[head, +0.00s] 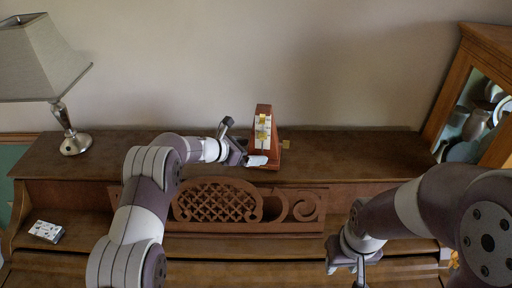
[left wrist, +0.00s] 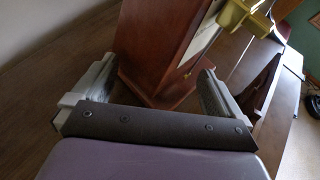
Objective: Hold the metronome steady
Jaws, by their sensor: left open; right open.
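The metronome (head: 265,140) is a reddish-brown wooden pyramid with a pale scale and brass-coloured parts. It stands upright on the piano top. In the left wrist view its wooden body (left wrist: 160,45) fills the upper middle, tilted by the camera angle. My left gripper (head: 256,160) is at the metronome's lower left side. In the left wrist view my left gripper (left wrist: 150,90) is open, with a finger on each side of the metronome's base; I cannot tell whether either touches it. My right gripper (head: 357,278) is open and empty, low in front of the piano.
A lamp (head: 68,130) stands on the left of the piano top (head: 340,145). A wooden cabinet (head: 450,95) with dishes stands at the right. A carved music desk (head: 290,208) lies below the metronome. A small printed box (head: 46,231) sits at lower left.

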